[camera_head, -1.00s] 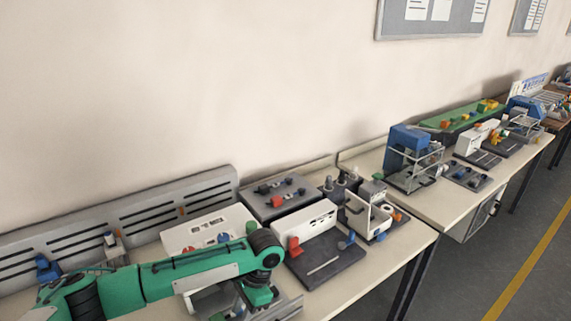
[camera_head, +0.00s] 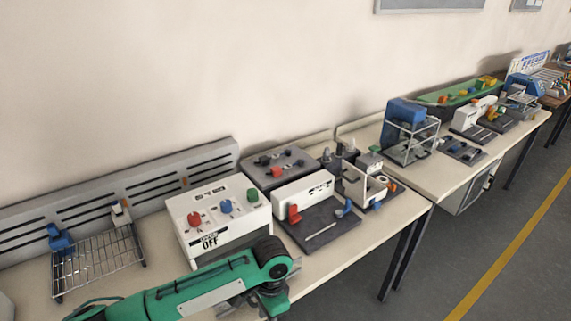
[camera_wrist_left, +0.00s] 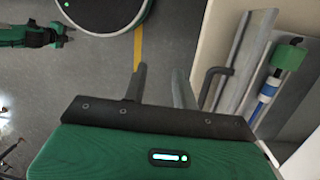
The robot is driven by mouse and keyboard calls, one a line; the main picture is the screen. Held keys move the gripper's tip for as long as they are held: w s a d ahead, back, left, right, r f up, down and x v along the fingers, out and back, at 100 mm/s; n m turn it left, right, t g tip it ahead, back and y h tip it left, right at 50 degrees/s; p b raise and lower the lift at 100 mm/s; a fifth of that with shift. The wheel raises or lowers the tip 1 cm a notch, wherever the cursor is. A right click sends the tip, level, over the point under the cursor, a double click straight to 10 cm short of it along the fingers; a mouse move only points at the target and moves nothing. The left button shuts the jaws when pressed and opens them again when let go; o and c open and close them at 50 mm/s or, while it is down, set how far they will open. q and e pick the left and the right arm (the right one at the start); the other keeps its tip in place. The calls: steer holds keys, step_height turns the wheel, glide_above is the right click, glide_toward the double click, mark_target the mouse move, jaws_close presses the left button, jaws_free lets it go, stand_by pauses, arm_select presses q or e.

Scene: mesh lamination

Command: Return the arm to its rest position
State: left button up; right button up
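My left arm (camera_head: 200,288), green with black joints, comes in along the bottom of the head view, in front of the bench. Its wrist hangs down near the bench's front edge, and the gripper is cut off by the frame. In the left wrist view the left gripper (camera_wrist_left: 160,88) shows two fingers apart with grey floor between them and nothing held. A green arm with a small dark gripper (camera_wrist_left: 63,36), apparently my right one, is at the upper left of that view; its fingers are too small to read.
A white box (camera_head: 235,233) with red, blue and green knobs stands behind my left arm. A wire rack (camera_head: 97,266) is left of it. A black-based white device (camera_head: 318,222) is to its right. A grey panel with a green-and-blue item (camera_wrist_left: 268,88) lies close right of the left gripper.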

arm_select(q)
steer(key=s+d+n+t+h, duration=0.2)
steer(key=s+d+h, duration=0.1)
steer(key=s+h, duration=0.3)
steer(key=s+a+n+t+y, duration=0.2)
steer(key=s+a+n, duration=0.3)
steer(key=a, duration=0.6)
steer(key=s+a+n+t+y, duration=0.2)
steer(key=s+a+n+y, duration=0.1)
steer(key=s+a, duration=0.6)
step_height(320, 180, down, 33)
steer(key=a+g, duration=0.2)
steer(key=s+a+f+g, duration=0.1)
steer(key=s+a+f, duration=0.2)
steer(key=s+f, duration=1.5)
steer(key=shift+s+f, duration=0.25)
steer(key=shift+s, duration=0.05)
